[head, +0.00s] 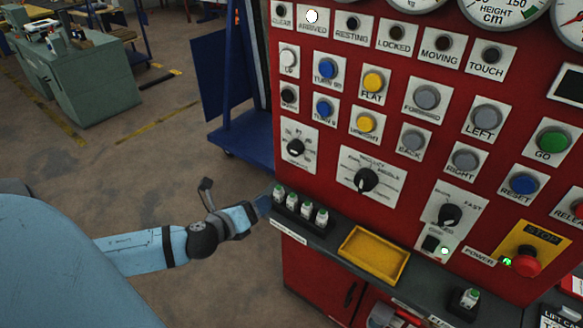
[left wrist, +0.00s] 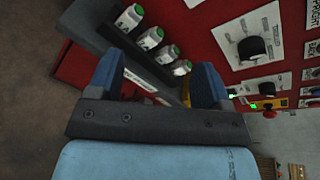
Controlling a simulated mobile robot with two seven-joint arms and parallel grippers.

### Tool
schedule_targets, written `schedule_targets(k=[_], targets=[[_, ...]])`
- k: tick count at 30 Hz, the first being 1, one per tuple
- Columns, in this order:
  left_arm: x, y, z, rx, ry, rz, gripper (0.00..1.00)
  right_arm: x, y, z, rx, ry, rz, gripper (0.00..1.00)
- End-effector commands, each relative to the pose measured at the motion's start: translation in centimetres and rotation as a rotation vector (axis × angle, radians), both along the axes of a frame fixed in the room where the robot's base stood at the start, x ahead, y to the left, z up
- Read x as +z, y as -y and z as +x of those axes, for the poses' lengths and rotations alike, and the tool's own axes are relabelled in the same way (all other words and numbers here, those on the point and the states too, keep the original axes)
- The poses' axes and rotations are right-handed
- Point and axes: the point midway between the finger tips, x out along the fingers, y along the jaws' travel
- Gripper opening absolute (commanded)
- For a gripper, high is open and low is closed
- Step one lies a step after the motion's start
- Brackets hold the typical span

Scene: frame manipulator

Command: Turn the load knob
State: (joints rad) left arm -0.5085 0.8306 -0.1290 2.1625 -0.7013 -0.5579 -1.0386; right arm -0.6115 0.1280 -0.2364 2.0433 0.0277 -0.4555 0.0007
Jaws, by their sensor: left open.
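The red control panel (head: 320,150) carries three black rotary knobs on white plates. One is at the panel's left edge (head: 295,147), a larger one is in the middle (head: 366,180), and one is at the lower right (head: 450,215). Their lettering is too small to tell surely which is the load knob. A black knob on a white plate (left wrist: 252,47) also shows in the left wrist view, apart from my fingers. My left gripper (head: 263,204) is open and empty, low beside the panel's left edge. It also shows in the left wrist view (left wrist: 160,82).
A grey ledge (head: 330,240) runs below the panel. It holds several white, green-topped bottles (head: 307,210) close to my left gripper and a yellow tray (head: 374,255). A red stop button (head: 526,262) is at the lower right. The floor to the left is open.

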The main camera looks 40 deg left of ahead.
Motion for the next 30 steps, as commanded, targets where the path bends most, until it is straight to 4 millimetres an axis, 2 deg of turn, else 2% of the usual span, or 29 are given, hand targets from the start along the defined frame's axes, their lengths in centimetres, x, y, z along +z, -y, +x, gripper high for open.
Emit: schedule_targets(k=[1,3,6,9,17,30], targets=[[0.4,-0.8,1.0,-0.046,0.05,0.179,0.72,-1.9,-0.1,0.1,-0.001,0.001,0.005,0.0],[2.3,-1.4,2.0,-0.092,0.11,0.395,0.72,-2.8,-0.2,0.2,-0.003,-0.003,0.008,0.0],[4.3,-1.8,2.8,-0.13,0.174,0.617,0.72,-3.5,-0.2,0.3,-0.005,-0.009,0.013,0.0],[5.7,-1.9,3.3,-0.148,0.213,0.741,0.72,-3.4,-0.3,0.5,-0.007,-0.004,0.019,0.0],[6.4,-1.9,4.6,-0.15,0.227,0.786,0.72,-3.0,-0.5,0.6,-0.011,0.0,0.024,0.0],[6.4,-1.9,10.3,-0.148,0.226,0.78,0.72,-3.2,-0.2,0.5,-0.01,-0.006,0.017,0.0]])
